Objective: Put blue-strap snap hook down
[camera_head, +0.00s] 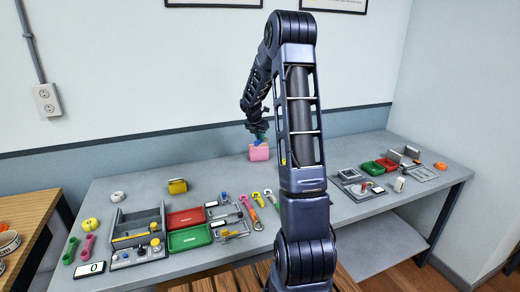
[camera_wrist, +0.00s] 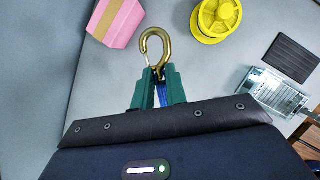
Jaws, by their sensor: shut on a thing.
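The snap hook (camera_wrist: 155,46) is brass-coloured, with its open curve pointing away from my gripper in the wrist view. Its blue strap (camera_wrist: 162,95) runs down between the fingers. My gripper (camera_wrist: 157,88), with green fingertips, is shut on the blue-strap snap hook. In the head view my gripper (camera_head: 261,135) is at the back of the long grey table (camera_head: 330,217), just above a pink block. The hook itself is too small to make out there. How far it is above the tabletop I cannot tell.
The pink block (camera_wrist: 117,20) with a tan band lies left of the hook, and a yellow spool (camera_wrist: 217,18) lies right of it. A dark ridged pad (camera_wrist: 291,57) is farther right. Bare table surrounds the hook.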

